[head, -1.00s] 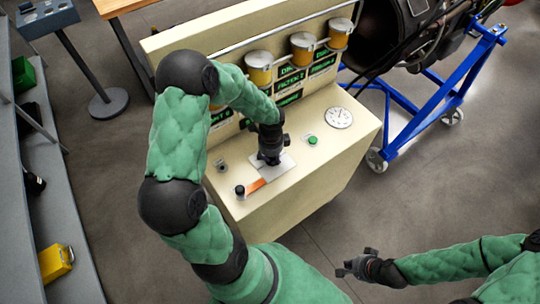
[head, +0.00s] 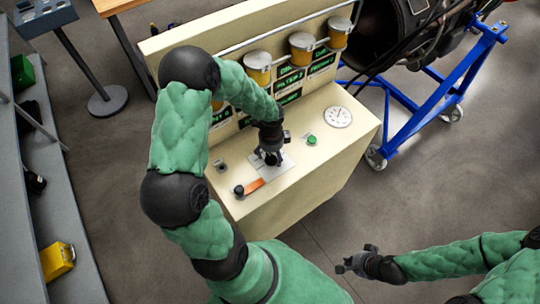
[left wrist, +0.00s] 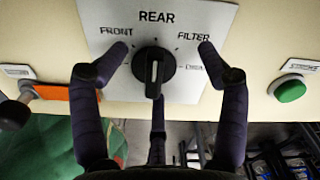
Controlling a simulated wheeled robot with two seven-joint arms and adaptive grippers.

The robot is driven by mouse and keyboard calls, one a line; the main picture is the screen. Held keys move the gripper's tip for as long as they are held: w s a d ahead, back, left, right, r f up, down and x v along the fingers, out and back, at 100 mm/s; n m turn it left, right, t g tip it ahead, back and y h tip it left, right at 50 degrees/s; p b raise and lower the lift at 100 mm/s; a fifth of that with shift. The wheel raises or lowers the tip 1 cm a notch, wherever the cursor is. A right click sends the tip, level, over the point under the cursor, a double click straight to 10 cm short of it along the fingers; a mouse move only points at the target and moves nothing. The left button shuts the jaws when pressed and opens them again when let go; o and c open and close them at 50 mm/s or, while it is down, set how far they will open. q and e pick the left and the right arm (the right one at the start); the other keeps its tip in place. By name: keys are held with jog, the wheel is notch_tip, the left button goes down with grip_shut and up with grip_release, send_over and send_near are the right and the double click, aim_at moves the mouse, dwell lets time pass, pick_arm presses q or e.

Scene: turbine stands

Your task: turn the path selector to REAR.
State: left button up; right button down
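The path selector is a black round knob (left wrist: 153,70) on a pale plate (left wrist: 215,25) in the left wrist view. The plate reads FRONT at left, REAR at top and FILTER at right; a label at lower right is unreadable. A white line runs up and down the knob's face, towards and away from REAR; which end is the pointer I cannot tell. My left gripper (left wrist: 160,65) is open, its fingers spread around the knob with gaps on both sides. In the head view my left gripper (head: 268,155) is over the plate. My right gripper (head: 358,262) is open and empty, away from the console.
On the console (head: 310,195) are an orange lever (head: 254,185) with a black knob, a green button (head: 312,140) and a round gauge (head: 338,117). Yellow canisters (head: 301,47) line the back. A blue engine stand (head: 400,140) stands at right.

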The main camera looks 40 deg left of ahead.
aim_at(271, 156)
pick_arm(q)
jog(key=shift+s, duration=0.1)
dwell(0.3)
jog(key=shift+s+r+p, duration=0.1)
jog(key=shift+r+p, duration=2.1)
jog(key=shift+r, duration=0.3)
jog(key=shift+d+f, duration=0.1)
